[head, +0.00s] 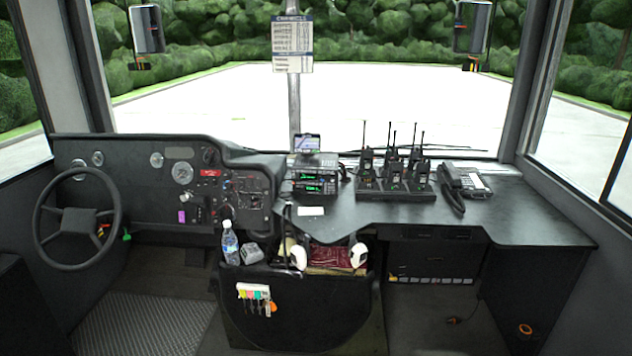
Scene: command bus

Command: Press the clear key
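No key marked clear can be read from here. A desk telephone (474,181) with a pale keypad area and a dark handset sits on the right part of the black desk. A stacked radio unit (315,181) with green lit displays sits at the desk's middle, with small controls too fine to tell apart. A small screen device (307,143) stands above it. Neither of my grippers is in the head view.
Several handheld radios (394,180) with antennas stand in a charger between the radio unit and telephone. A steering wheel (77,218) is at the left. A water bottle (230,243) stands in a black bin (300,318) before the desk. The desk's right end is clear.

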